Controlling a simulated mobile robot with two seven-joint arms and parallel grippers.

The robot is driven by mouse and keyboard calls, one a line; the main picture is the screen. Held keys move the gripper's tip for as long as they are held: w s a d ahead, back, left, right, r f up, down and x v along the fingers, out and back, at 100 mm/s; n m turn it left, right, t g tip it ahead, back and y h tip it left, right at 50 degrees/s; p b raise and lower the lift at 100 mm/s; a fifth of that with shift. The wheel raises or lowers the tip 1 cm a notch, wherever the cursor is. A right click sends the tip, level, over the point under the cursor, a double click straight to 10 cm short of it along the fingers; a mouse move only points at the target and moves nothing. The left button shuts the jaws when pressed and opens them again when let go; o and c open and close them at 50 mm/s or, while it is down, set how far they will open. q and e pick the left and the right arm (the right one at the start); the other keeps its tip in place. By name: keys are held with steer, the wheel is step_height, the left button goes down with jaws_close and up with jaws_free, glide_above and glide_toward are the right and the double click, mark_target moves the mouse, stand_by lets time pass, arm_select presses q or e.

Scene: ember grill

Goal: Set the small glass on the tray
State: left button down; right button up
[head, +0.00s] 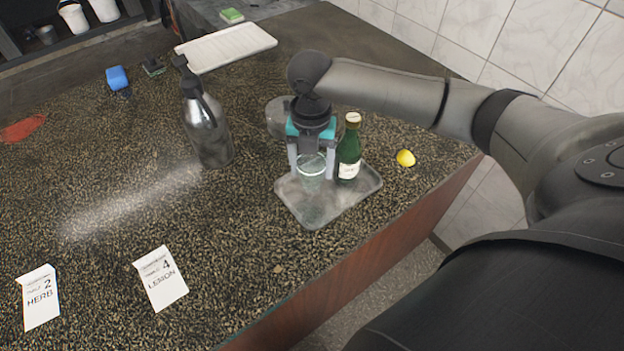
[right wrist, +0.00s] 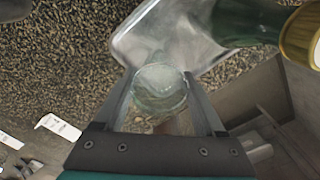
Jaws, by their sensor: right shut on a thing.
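The small clear glass (head: 312,180) is between the two fingers of my right gripper (head: 312,172), which is shut on it. The glass is upright over the metal tray (head: 315,211); I cannot tell whether its base touches the tray. In the right wrist view the glass (right wrist: 160,90) shows between the fingertips (right wrist: 160,98), with the tray (right wrist: 135,42) beyond it. A green bottle with a gold cap (head: 348,150) stands on the tray, right of the glass. My left gripper is not in view.
A lemon (head: 405,158) lies right of the tray, near the counter edge. A dark metal bottle (head: 206,128) stands to the left. Two cards, herb (head: 38,297) and lemon (head: 160,278), lie at the front left. A white board (head: 226,46) is at the back.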

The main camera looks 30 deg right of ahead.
mark_target(312, 182)
steer(key=shift+f, duration=2.5)
steer(key=shift+f, duration=0.2)
steer(key=o, duration=1.4)
steer(key=shift+r, duration=0.1)
step_height(312, 182, up, 12)
steer(key=shift+r+p, duration=0.15)
steer(key=shift+p, duration=0.15)
